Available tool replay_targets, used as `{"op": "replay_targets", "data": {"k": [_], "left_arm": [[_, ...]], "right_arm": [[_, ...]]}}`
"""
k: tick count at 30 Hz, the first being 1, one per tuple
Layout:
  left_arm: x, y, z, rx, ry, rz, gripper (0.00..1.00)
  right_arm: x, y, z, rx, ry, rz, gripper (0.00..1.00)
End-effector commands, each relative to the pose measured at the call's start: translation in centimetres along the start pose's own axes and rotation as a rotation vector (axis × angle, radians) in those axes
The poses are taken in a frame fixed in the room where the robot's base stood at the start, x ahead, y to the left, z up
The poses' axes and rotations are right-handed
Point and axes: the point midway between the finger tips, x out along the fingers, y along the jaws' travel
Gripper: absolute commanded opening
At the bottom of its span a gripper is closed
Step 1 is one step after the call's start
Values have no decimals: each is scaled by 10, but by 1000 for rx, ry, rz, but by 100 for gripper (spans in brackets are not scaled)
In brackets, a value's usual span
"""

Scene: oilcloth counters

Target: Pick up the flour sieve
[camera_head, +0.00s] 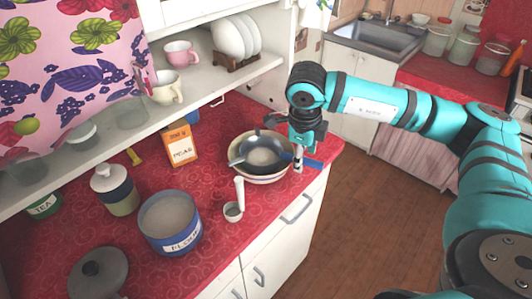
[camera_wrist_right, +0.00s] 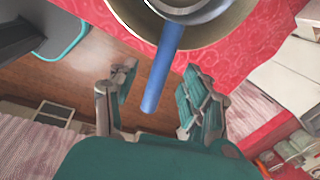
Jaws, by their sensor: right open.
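The flour sieve, a round grey mesh (camera_head: 262,154) with a blue handle, rests in a pale bowl (camera_head: 250,178) near the counter's right edge. In the right wrist view the blue handle (camera_wrist_right: 163,68) runs between the two fingers, with the bowl rim (camera_wrist_right: 225,33) at the top. My right gripper (camera_head: 297,163) is open, pointing down at the handle end on the bowl's right side. Its open fingers also show in the right wrist view (camera_wrist_right: 158,98). My left gripper is not in view.
A shelf (camera_head: 215,80) with plates and cups hangs above. The wooden floor (camera_head: 345,225) is clear right of the counter.

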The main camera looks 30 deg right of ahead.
Motion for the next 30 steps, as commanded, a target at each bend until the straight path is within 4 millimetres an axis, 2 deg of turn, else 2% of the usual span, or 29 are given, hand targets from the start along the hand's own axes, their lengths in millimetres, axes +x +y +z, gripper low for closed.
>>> {"op": "replay_targets", "data": {"k": [1, 6, 14, 25, 30], "left_arm": [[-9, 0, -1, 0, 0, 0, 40], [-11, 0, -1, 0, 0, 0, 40], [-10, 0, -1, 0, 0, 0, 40], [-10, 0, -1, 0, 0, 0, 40], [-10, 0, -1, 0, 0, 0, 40]], "right_arm": [[4, 1, -2, 0, 5, 3, 49], [24, 1, 0, 1, 1, 1, 49], [28, 1, 0, 0, -1, 0, 49], [27, 1, 0, 0, -1, 0, 0], [27, 1, 0, 0, -1, 0, 0]]}}
